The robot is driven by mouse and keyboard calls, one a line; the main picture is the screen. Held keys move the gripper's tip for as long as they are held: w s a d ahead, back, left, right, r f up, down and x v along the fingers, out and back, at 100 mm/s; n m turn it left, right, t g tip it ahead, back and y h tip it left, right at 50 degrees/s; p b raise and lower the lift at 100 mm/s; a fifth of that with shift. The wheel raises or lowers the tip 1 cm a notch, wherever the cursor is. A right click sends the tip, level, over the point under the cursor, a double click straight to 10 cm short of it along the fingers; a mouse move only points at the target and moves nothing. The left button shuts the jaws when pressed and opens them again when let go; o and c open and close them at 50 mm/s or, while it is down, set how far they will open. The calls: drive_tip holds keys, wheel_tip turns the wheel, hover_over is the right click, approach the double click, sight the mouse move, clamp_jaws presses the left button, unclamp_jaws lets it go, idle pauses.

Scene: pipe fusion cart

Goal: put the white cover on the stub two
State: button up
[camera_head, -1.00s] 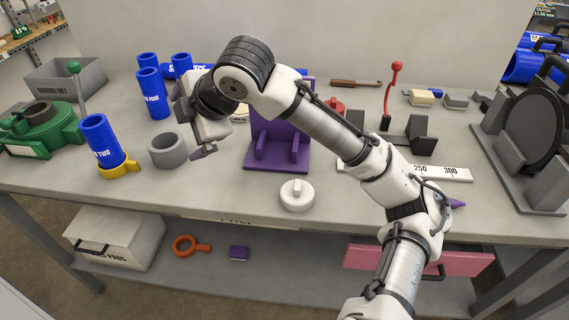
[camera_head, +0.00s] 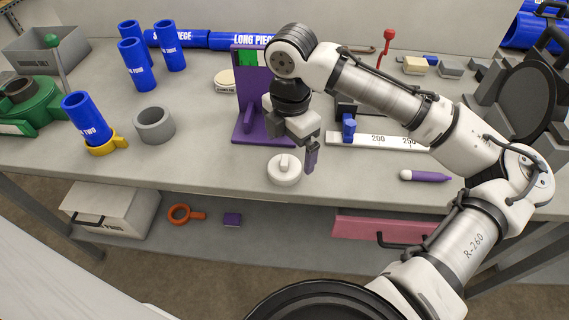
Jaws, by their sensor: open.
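The white cover (camera_head: 284,172) is a round disc with a raised grip bar. It lies on the bench near the front edge, in front of the purple stand. Stub two (camera_head: 88,118) is a blue tube marked "TWO", standing tilted in the picture in a yellow ring (camera_head: 104,146) at the left of the bench. My gripper (camera_head: 308,160) is open and empty, pointing down just right of the cover. One finger shows clearly; the other is partly hidden. I cannot tell whether a finger touches the cover.
A grey ring (camera_head: 155,125) stands between stub two and the purple stand (camera_head: 250,110). Several blue tubes stand behind. A white ruler (camera_head: 375,139) and purple marker (camera_head: 425,176) lie to the right.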

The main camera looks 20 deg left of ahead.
sight(288, 158)
drive_tip(key=shift+a+f+p, duration=0.15)
drive_tip(key=shift+f+p, duration=0.65)
drive_tip(key=shift+f, duration=1.8)
drive_tip(key=c, duration=1)
drive_tip(key=shift+r, duration=0.1)
drive_tip(key=shift+c, duration=0.2)
